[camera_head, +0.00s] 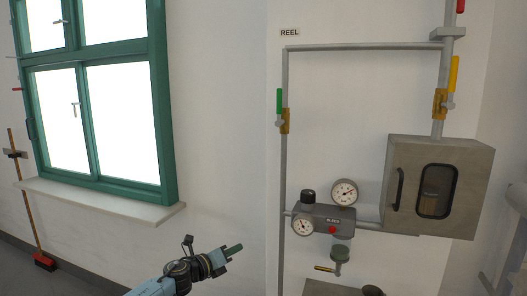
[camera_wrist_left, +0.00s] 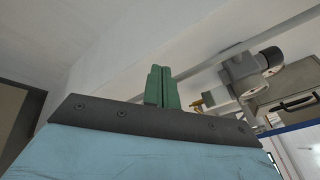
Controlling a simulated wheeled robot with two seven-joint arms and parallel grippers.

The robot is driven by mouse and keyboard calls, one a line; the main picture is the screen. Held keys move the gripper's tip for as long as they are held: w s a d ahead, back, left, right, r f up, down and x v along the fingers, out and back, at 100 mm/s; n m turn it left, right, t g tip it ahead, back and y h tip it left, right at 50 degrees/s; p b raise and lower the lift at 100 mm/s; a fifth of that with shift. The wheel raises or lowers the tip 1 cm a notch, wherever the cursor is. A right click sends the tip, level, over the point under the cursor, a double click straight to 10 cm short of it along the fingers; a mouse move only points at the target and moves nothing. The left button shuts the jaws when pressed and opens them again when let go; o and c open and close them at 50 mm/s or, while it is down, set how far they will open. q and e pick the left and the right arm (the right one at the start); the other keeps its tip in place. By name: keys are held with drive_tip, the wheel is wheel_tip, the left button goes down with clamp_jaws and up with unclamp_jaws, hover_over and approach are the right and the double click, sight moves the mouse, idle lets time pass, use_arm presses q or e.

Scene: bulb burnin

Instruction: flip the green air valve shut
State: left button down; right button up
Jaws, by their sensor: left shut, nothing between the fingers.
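The green air valve handle (camera_head: 280,102) stands upright along the vertical grey pipe (camera_head: 284,165), under the REEL label, on a brass valve body (camera_head: 285,121). My left gripper (camera_head: 234,249) is low in the head view, left of the pipe and well below the valve, apart from it. Its green fingers are closed together with nothing between them. They also show in the left wrist view (camera_wrist_left: 161,88), pointing up near a pipe. My right gripper is not in view.
A regulator block with gauges (camera_head: 324,219) and a grey cabinet (camera_head: 437,187) are right of the pipe. A yellow-handled valve (camera_head: 454,74) is on another pipe. A green window (camera_head: 100,100) with a protruding sill (camera_head: 100,200) is left. Wall between window and pipe is bare.

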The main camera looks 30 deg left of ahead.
use_arm(q)
wheel_tip(320, 180, up, 23)
drive_tip(key=m+h, duration=0.4)
drive_tip(key=m, duration=0.9)
drive_tip(key=s+d+r+m, duration=0.1)
drive_tip(key=s+r+m, duration=0.3)
drive_tip(key=r+m, duration=0.4)
drive_tip(key=s+d+r+m, duration=0.1)
drive_tip(key=s+r+m, duration=0.3)
drive_tip(key=r+m, duration=0.4)
wheel_tip(320, 180, up, 6)
drive_tip(key=shift+s+f, duration=0.2)
drive_tip(key=shift+f, duration=0.05)
drive_tip(key=p, duration=0.6)
approach(281, 108)
drive_tip(key=w+a+r, duration=0.2)
drive_tip(key=w+a, duration=0.1)
drive_tip(key=w, duration=0.2)
drive_tip(key=shift+w+d+f+p, duration=0.1)
drive_tip(key=shift+w+d+p, duration=0.2)
drive_tip(key=shift+d, duration=0.5)
drive_tip(key=shift+w+d+f+p, duration=0.15)
drive_tip(key=shift+w+d, duration=0.25)
drive_tip(key=shift+d, duration=0.45)
